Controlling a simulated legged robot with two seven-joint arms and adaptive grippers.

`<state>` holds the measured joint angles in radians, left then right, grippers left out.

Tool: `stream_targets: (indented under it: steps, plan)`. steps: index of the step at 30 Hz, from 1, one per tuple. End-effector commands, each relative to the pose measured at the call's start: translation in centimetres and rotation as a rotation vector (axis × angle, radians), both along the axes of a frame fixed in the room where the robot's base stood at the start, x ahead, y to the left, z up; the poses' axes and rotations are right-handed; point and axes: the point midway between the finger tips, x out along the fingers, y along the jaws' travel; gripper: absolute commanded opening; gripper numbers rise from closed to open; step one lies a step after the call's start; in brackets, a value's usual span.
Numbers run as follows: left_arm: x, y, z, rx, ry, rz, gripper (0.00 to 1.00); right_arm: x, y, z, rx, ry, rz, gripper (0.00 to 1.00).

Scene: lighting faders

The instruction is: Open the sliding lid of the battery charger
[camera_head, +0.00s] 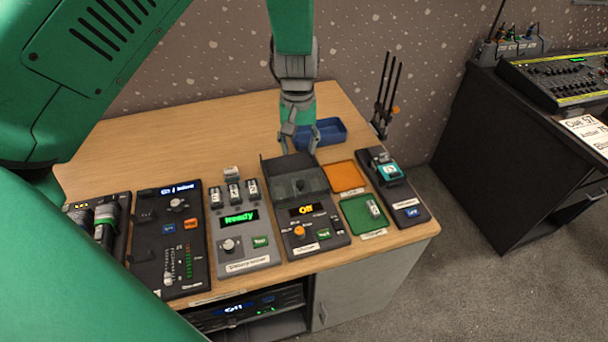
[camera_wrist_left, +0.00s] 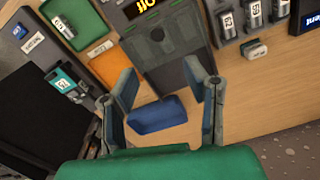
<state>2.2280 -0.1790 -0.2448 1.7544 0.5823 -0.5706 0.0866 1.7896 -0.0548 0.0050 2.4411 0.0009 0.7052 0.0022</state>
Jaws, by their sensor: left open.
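The battery charger (camera_head: 318,236) is a dark box on the wooden table with an orange "Off" display, an orange knob and a green button. Its dark, smoky lid (camera_head: 297,184) lies over its rear part, with a small raised piece near the middle. In the left wrist view the lid (camera_wrist_left: 165,43) is just beyond the fingers. My left gripper (camera_head: 299,146) is open and empty, pointing down just behind the lid's rear edge; contact cannot be told. Both fingers show in the left wrist view (camera_wrist_left: 168,95). My right gripper is out of view.
A blue tray (camera_head: 332,128) lies behind the charger, close to the gripper. A grey tester (camera_head: 245,258) reading "Ready" stands at its left. Orange (camera_head: 346,177) and green (camera_head: 357,221) trays and a dark device (camera_head: 405,208) are at its right. The back left tabletop is clear.

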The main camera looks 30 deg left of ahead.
Motion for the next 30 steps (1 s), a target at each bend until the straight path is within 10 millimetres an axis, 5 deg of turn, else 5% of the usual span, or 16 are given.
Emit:
stream_targets:
  steps: [15,30]
  plan:
    - [0.1,0.1,-10.4,-0.001,0.004,-0.001,0.41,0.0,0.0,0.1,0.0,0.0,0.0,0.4]
    - [0.1,-0.1,-12.1,0.0,0.001,-0.001,0.41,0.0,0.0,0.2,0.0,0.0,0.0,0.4]
